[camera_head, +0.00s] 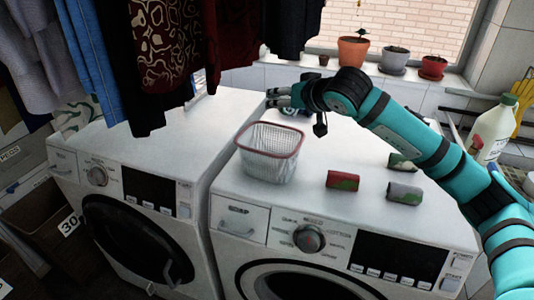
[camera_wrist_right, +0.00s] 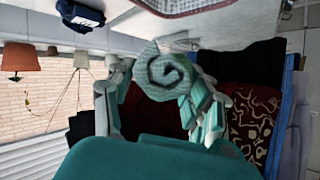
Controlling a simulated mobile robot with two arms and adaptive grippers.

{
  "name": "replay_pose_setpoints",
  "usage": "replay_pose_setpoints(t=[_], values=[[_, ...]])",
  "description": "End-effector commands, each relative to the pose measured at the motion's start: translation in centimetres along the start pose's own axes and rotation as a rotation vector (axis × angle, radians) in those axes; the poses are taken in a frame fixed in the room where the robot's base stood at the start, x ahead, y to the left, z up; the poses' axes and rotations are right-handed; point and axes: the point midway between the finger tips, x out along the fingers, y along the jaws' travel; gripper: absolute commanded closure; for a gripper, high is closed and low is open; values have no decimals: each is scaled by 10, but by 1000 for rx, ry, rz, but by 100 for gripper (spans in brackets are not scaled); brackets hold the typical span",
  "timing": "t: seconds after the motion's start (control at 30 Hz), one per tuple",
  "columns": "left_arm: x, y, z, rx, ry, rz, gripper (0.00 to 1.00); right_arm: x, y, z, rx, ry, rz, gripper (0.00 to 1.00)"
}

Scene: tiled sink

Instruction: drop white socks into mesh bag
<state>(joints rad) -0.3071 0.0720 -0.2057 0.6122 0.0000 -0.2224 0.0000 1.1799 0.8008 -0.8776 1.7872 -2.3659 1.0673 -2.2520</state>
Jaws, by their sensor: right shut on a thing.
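A white mesh bag (camera_head: 268,168) with a red rim stands open on the right-hand washing machine; part of its rim (camera_wrist_right: 190,5) seems to show at the top of the right wrist view. My right gripper (camera_head: 275,97) is above and behind the bag in the head view. In the wrist view the right gripper (camera_wrist_right: 160,88) is shut on a pale rolled sock (camera_wrist_right: 166,68) with a dark spiral on its end. In the head view this sock is hardly visible. My left gripper is not in view.
Red-green (camera_head: 342,181), grey-red (camera_head: 404,194) and green (camera_head: 402,162) rolls lie right of the bag. A dark blue item (camera_wrist_right: 80,14) lies near the gripper. Clothes (camera_head: 160,60) hang at left. A white bottle (camera_head: 492,130) and pots (camera_head: 352,50) stand behind.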

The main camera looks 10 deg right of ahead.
Motion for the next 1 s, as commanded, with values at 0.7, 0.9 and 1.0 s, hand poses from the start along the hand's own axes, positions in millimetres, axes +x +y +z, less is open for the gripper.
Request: replay_pose_setpoints(t=[0.7,0.9,1.0], values=[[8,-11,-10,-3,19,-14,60,15,7,28,-3,1,-12,79],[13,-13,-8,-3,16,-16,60,22,11,41,-5,0,-10,79],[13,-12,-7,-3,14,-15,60,23,12,42,-5,0,-10,79]])
